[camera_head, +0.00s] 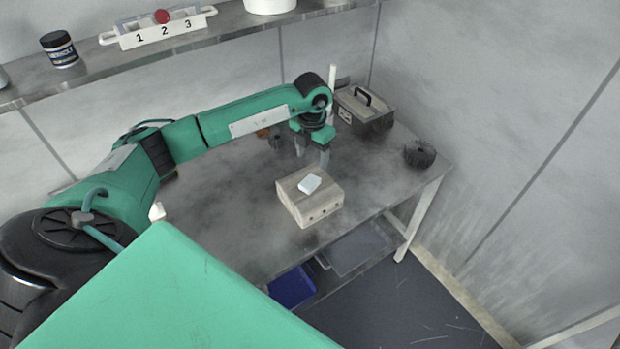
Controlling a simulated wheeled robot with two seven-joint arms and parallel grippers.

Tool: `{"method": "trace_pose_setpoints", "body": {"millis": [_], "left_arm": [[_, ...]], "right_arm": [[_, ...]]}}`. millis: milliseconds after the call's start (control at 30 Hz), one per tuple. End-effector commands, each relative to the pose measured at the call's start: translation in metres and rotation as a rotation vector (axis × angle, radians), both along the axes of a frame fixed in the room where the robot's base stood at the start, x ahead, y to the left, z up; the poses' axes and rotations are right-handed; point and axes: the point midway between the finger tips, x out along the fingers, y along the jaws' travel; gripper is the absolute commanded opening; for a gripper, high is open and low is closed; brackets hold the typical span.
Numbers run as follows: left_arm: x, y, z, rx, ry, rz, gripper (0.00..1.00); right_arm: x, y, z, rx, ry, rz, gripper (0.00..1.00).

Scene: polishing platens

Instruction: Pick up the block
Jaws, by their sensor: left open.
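A light wooden block (292,207) with dark holes in its front face lies on the grey metal table (240,225). A small white piece (310,183) rests on top of it. My left gripper (312,154) is open and empty, with its fingers pointing down. In the picture it is just behind and above the wooden block, apart from it. The exact height of the fingertips over the table is hard to tell. My right gripper is not in view.
A grey toolbox (365,112) with a black handle stands at the table's back. A dark ribbed round part (419,153) sits near the right edge. A shelf (95,72) above holds a black jar (59,48) and a numbered rack (165,30). A blue bin (292,288) is below.

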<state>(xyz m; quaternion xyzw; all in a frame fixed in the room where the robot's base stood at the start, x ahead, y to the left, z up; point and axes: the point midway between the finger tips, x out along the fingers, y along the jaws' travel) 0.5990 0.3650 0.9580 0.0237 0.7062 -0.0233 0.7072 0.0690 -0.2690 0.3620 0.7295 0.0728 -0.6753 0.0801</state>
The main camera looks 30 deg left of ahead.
Motion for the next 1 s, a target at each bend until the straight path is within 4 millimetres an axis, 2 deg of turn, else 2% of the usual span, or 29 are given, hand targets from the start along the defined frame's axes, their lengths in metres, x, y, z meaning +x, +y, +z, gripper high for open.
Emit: {"method": "trace_pose_setpoints", "body": {"millis": [133, 400, 533, 700, 967, 1000], "left_arm": [[0.000, 0.000, -0.023, 0.000, 0.003, 0.000, 0.62], [-0.001, -0.001, -0.043, 0.000, 0.004, 0.000, 0.62], [-0.001, -0.004, -0.061, -0.001, 0.004, -0.001, 0.62], [0.000, -0.003, -0.082, 0.000, 0.002, 0.000, 0.62], [0.001, -0.003, -0.086, 0.001, -0.001, -0.001, 0.62], [0.001, -0.003, -0.086, 0.001, -0.001, -0.001, 0.56]], "right_arm": [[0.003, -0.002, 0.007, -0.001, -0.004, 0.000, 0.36], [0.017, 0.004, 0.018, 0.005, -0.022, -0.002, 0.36], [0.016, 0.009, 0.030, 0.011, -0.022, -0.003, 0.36], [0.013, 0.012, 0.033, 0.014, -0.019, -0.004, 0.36], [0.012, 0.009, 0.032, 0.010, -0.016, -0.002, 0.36], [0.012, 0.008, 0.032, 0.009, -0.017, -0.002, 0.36]]}}
